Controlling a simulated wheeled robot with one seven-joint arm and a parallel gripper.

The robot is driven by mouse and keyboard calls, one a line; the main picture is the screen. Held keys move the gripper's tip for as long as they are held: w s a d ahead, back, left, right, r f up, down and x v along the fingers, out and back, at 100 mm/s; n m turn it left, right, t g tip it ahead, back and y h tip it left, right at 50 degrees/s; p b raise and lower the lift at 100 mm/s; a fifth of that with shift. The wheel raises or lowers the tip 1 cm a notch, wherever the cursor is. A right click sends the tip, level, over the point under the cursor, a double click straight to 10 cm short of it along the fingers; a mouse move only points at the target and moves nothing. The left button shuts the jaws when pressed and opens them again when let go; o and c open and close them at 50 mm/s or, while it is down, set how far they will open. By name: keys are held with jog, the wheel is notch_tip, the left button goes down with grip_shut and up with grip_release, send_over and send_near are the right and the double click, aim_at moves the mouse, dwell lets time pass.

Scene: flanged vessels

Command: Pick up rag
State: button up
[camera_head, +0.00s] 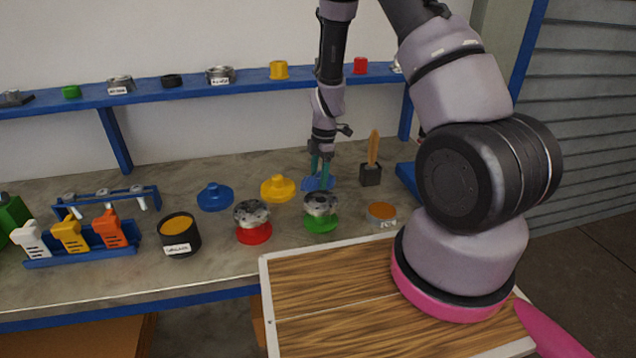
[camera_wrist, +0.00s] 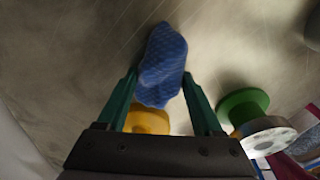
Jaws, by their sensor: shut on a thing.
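The rag (camera_wrist: 163,65) is a blue, quilted-looking cloth. In the wrist view it lies between the two green fingers of my gripper (camera_wrist: 160,90), which are shut on it. In the head view the blue rag (camera_head: 318,184) shows at the fingertips of my gripper (camera_head: 319,172), low over the back part of the grey worktop, right of the yellow flanged part. I cannot tell whether the rag still touches the worktop.
Right of the rag stands a brush in a dark holder (camera_head: 370,172). A yellow flanged part (camera_head: 277,188), a blue flanged part (camera_head: 215,196), a metal flange on a green base (camera_head: 321,212) and one on a red base (camera_head: 252,222) stand nearby. A blue shelf (camera_head: 200,88) runs behind.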

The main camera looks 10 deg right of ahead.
aim_at(319, 177)
notch_tip(319, 177, up, 10)
dwell(0.6)
